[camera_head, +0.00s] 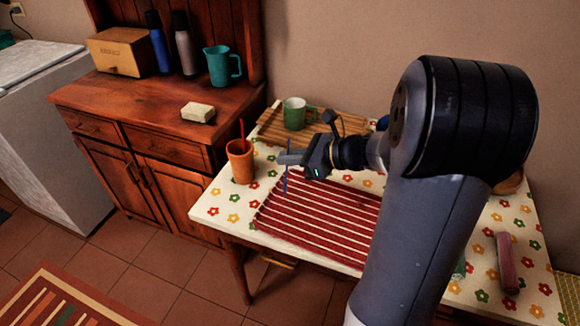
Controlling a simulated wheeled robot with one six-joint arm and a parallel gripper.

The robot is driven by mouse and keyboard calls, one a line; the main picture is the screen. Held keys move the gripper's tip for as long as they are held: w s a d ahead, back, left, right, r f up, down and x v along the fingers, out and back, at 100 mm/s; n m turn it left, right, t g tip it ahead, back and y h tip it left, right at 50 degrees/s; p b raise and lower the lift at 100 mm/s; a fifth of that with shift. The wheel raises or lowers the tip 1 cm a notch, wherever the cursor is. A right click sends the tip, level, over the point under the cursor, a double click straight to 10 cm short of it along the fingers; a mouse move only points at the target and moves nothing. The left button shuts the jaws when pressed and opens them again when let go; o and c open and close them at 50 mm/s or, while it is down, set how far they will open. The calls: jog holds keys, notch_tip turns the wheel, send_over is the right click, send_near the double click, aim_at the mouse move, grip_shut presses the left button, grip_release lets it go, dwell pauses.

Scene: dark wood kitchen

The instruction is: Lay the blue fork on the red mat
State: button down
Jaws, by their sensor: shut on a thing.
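My gripper (287,158) is shut on the blue fork (286,182). The fork hangs roughly upright from the jaws, over the left back part of the red mat. The red mat (318,222) has white stripes and lies flat on the flowered table; its right side is hidden behind my arm. I cannot tell whether the fork's lower end touches the mat.
An orange cup (240,164) with a red utensil (242,132) stands left of my gripper. A green mug (294,113) stands on a wooden slatted board (268,134) behind it. A pink-red block (507,262) lies at the table's right. The cloth (215,212) is bare at the left front.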

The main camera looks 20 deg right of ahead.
jog(key=shift+f, duration=1.15)
jog(key=shift+f, duration=0.2)
jog(key=c, duration=1.6)
grip_release()
jog(key=shift+o, duration=0.2)
jog(key=shift+r, duration=0.15)
jog(key=p+v, duration=0.1)
jog(key=v, duration=1.1)
